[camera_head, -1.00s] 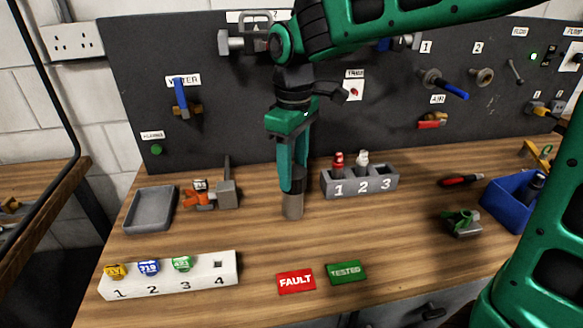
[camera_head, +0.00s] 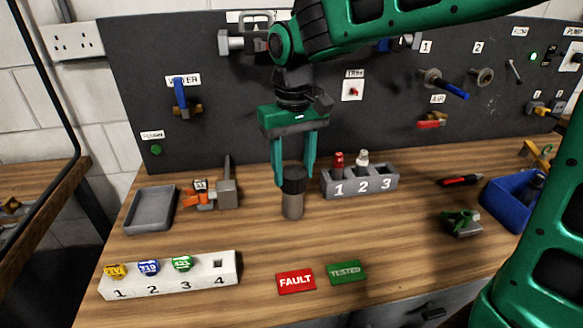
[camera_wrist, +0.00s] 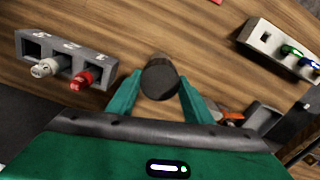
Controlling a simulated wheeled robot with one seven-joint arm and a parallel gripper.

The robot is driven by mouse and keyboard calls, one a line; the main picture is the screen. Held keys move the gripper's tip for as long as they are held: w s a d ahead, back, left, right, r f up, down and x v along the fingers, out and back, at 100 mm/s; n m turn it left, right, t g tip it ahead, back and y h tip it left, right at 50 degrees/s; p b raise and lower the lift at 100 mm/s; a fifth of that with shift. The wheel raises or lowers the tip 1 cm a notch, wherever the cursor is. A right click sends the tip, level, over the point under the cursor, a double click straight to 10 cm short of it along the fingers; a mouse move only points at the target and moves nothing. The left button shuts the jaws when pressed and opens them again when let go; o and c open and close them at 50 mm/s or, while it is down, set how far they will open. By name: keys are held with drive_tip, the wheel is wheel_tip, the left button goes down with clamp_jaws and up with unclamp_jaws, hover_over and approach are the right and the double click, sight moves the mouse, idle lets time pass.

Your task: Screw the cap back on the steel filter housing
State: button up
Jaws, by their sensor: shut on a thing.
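The steel filter housing (camera_head: 292,207) stands upright on the wooden bench as a grey-brown cylinder. The dark cap (camera_head: 293,181) sits on top of it, looking level. My gripper (camera_head: 294,180) points straight down over the housing with one finger on each side of the cap, shut on it. In the wrist view the round black cap (camera_wrist: 160,78) lies between my green fingertips (camera_wrist: 160,92). It hides most of the housing below. The cap's thread and any gap under it cannot be made out.
A grey numbered block (camera_head: 360,183) with a red and a white bottle stands close right. A grey tray (camera_head: 150,209) and a valve piece (camera_head: 205,193) lie left. The white numbered rack (camera_head: 170,275), FAULT card (camera_head: 296,281) and TESTED card (camera_head: 346,272) lie in front.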

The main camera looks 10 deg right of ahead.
drive_tip(key=shift+m, duration=0.7)
drive_tip(key=o, duration=1.4)
drive_tip(key=shift+c, duration=1)
